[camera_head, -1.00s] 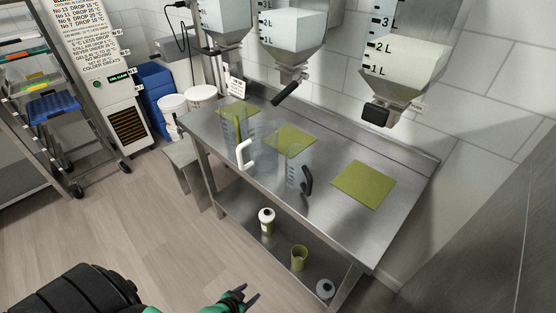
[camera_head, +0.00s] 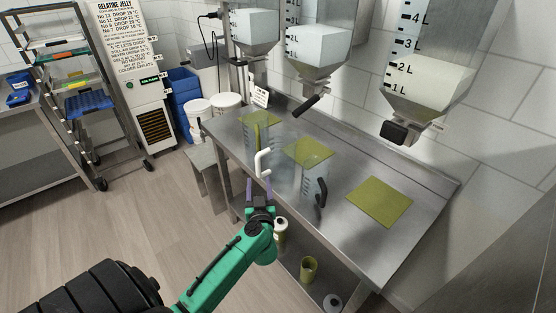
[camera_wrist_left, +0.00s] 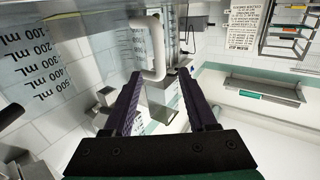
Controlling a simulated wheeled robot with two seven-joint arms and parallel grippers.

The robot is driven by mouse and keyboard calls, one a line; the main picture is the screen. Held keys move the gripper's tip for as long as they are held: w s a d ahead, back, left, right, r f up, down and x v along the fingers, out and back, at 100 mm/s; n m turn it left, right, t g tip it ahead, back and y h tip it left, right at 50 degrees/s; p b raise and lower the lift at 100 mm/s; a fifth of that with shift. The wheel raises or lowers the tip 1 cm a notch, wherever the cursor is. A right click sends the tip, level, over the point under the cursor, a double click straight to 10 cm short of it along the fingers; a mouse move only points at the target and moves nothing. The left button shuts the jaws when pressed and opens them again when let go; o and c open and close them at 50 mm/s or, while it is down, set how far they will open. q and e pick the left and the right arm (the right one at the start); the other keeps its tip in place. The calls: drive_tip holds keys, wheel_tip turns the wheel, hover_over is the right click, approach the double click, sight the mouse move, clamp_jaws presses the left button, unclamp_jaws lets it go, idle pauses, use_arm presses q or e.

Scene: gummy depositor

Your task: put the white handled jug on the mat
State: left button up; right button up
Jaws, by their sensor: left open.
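The white-handled jug (camera_head: 252,140) is clear and stands upright on the steel table (camera_head: 345,232). Its white handle (camera_head: 263,162) faces my side. One green mat (camera_head: 268,117) lies behind it and partly shows through it; a second (camera_head: 308,150) lies to its right, and a third (camera_head: 380,202) lies bare further right. My left gripper (camera_head: 260,184) is open and empty, just in front of and below the handle. In the left wrist view the handle (camera_wrist_left: 155,50) is beyond the open fingers (camera_wrist_left: 160,76), not between them. My right gripper is not in view.
A clear jug with a black handle (camera_head: 321,192) stands close to the right. Hoppers (camera_head: 318,48) with black-handled valves hang above the table. A lower shelf holds a white bottle (camera_head: 280,232) and a green cup (camera_head: 308,269). White buckets (camera_head: 198,112) stand left of the table.

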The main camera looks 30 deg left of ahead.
sight(258, 168)
use_arm(q)
drive_tip(key=x, duration=0.6)
drive_tip(key=f+x, duration=0.1)
drive_tip(key=x, duration=0.2)
drive_tip(key=shift+w+a+b, duration=0.15)
drive_tip(key=shift+w+b, duration=0.2)
drive_tip(key=shift+s+r, duration=0.1)
clamp_jaws()
idle(0.7)
